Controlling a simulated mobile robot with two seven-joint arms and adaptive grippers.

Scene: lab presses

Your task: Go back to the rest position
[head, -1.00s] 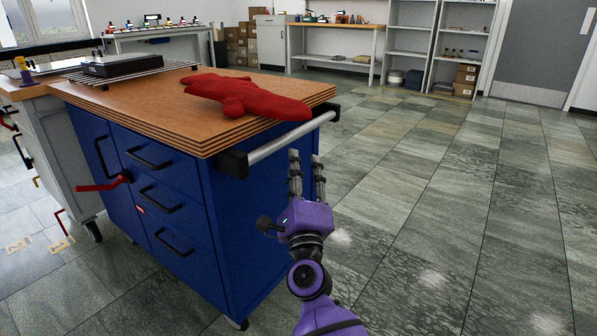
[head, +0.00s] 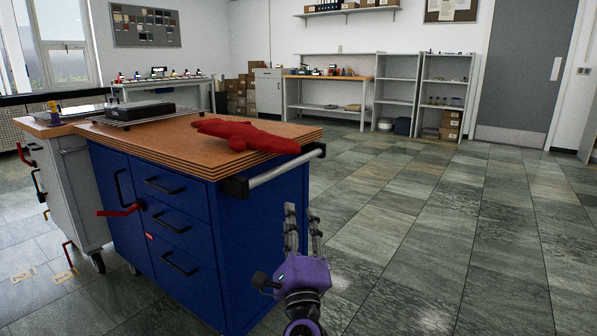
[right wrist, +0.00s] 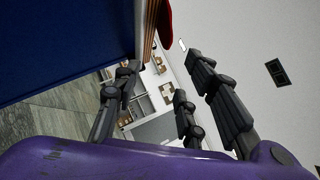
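My right gripper (head: 303,228) is purple with dark grey fingers. In the head view it is upright in the lower middle, to the right of the blue cart (head: 262,225) and apart from its side rail. Its fingers are spread with nothing between them; the right wrist view also shows the empty fingers (right wrist: 160,95). A red cloth-like item (head: 245,136) lies on the cart's wooden top, beyond the gripper. My left gripper is not in view.
The cart's grey handle rail (head: 285,167) sticks out near my right gripper. A black flat device (head: 140,112) lies on a rack on the cart. A grey cart (head: 70,185) stands to the left. Shelves (head: 395,92) line the back. The tiled floor (head: 440,240) to the right is clear.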

